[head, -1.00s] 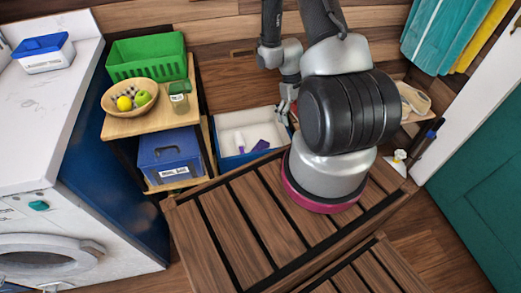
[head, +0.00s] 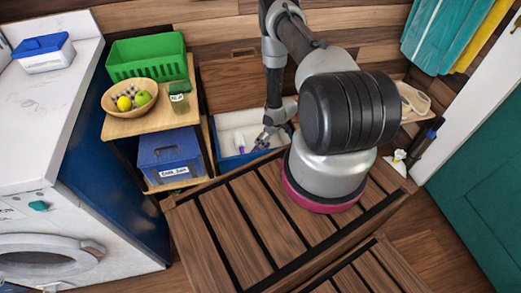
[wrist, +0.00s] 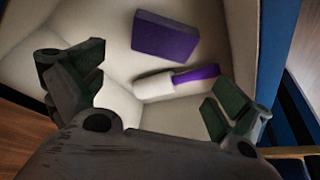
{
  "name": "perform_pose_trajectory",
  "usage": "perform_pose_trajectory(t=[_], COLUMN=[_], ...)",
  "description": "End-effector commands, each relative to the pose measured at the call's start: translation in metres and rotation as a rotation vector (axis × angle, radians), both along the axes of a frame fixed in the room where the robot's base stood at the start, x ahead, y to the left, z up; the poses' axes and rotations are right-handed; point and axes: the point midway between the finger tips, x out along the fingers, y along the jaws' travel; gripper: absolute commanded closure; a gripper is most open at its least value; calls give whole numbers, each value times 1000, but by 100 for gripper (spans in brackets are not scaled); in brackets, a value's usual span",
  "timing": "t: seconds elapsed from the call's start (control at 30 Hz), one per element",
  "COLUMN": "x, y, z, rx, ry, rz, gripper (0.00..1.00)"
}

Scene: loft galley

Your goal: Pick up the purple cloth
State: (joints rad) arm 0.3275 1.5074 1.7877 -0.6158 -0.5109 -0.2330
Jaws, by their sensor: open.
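The purple cloth (wrist: 165,37) looks like a flat folded block. It lies on the pale floor of a blue-sided drawer or bin (head: 226,160) with a light lining. In the head view my gripper (head: 264,141) is low over this bin and largely hides the cloth. In the wrist view my gripper (wrist: 153,85) is open and empty. Its fingers are spread wide, and the cloth lies beyond the fingertips, apart from them. A white bottle with a purple top (wrist: 176,83) lies between the cloth and my gripper.
The bin's walls stand close around my gripper. To the left is a wooden shelf (head: 143,126) with a fruit bowl (head: 113,105), a green basket (head: 150,57), a green jar (head: 179,98) and a blue box (head: 171,158). A slatted wooden bench (head: 270,205) lies in front.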

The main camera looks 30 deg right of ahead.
Motion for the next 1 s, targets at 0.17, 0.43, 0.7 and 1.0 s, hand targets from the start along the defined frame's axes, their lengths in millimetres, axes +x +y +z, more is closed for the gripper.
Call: perform_pose_trajectory(t=[0.17,0.43,0.7,1.0], x=[-1,7,22,25], y=[0,5,12,13], z=[-36,-58,-97,-103], rx=[0,-1,-1,-1], ry=[1,3,3,2], rz=[0,0,0,-2], gripper=[0,0,0,0])
